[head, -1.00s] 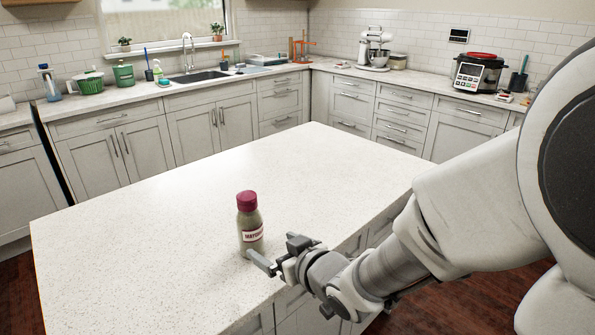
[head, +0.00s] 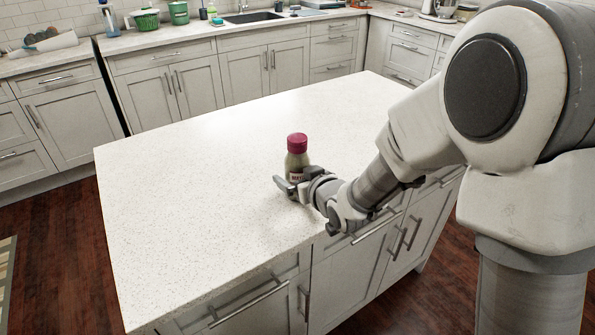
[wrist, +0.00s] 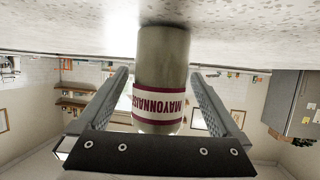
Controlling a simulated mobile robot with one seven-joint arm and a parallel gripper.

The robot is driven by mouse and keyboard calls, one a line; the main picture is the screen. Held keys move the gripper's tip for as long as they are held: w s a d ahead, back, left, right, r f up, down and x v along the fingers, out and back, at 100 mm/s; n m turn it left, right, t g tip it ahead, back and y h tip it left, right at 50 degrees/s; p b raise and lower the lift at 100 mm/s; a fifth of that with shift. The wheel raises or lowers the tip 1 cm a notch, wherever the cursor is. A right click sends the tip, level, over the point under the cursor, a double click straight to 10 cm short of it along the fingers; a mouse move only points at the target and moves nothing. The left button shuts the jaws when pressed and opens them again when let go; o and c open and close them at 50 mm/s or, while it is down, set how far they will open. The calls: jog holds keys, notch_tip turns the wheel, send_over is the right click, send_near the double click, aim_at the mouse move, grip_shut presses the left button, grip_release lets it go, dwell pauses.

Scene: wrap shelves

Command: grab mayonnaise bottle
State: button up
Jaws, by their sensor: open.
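The mayonnaise bottle (head: 297,157) is a greenish-beige bottle with a dark red cap and a red-edged white label. It stands upright on the white speckled island top (head: 200,180). My gripper (head: 291,188) is low at the bottle, near the island's front edge, and hides part of its lower body. In the wrist view, which is upside down, the bottle (wrist: 160,75) shows between the two fingers of my gripper (wrist: 158,80). The fingers are open, with a gap visible on each side of the bottle. The cap is hidden there.
The island top around the bottle is otherwise clear. Cabinet doors and handles (head: 250,305) line the island's front below my arm. A back counter (head: 165,40) holds a sink (head: 254,17), green containers (head: 146,19) and other items, well away from the bottle.

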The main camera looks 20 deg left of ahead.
jog(key=shift+w+a, duration=0.1)
grip_shut()
dwell(0.5)
jog(key=shift+r, duration=0.1)
